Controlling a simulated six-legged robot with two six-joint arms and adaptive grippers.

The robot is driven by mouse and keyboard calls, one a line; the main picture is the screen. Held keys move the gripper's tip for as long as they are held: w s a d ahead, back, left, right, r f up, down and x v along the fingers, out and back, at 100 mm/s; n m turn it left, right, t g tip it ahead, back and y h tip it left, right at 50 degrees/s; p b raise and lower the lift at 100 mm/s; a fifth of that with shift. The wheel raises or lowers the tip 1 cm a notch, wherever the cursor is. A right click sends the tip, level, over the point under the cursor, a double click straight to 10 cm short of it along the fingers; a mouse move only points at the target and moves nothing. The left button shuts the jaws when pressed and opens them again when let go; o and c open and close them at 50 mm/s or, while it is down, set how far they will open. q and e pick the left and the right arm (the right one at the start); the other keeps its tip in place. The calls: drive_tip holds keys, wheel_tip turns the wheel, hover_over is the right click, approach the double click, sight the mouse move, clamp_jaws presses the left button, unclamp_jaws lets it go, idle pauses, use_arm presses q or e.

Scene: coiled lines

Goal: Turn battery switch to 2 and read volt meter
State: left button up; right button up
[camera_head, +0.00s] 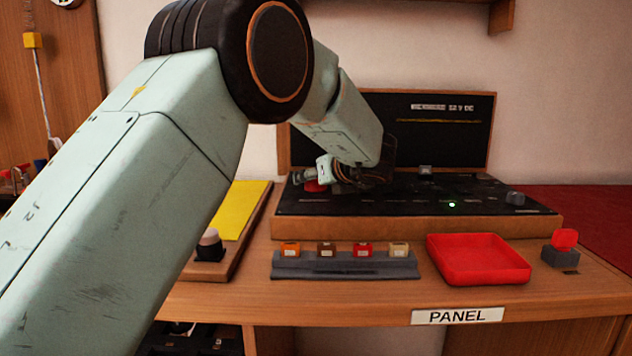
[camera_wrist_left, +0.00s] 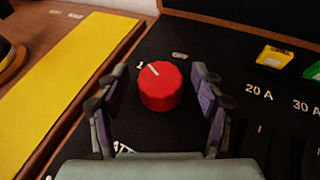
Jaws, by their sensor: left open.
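The red round switch knob (camera_wrist_left: 161,88) stands on the black panel in the left wrist view. Its white pointer line aims up and left, toward a white "1"; other labels around it are small, and I cannot read a 2. My left gripper (camera_wrist_left: 160,80) is open, one finger on each side of the knob, with a visible gap at both sides. In the head view the gripper (camera_head: 325,176) is low over the panel's left end and mostly hides the knob (camera_head: 315,186). White text ending in "DC" (camera_head: 460,107) shows on the upright black board; its figures are too small to trust. My right gripper is not in view.
Coloured fuses by "20 A" (camera_wrist_left: 274,57) lie right of the knob. A yellow sheet (camera_head: 241,208) lies left of the panel. A rack of small coloured blocks (camera_head: 345,266), a red tray (camera_head: 478,261) and a red-topped switch (camera_head: 563,246) stand in front. A green light (camera_head: 452,205) is lit.

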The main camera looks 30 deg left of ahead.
use_arm(q)
drive_tip(key=shift+w+a+f, duration=0.15)
drive_tip(key=shift+a, duration=0.2)
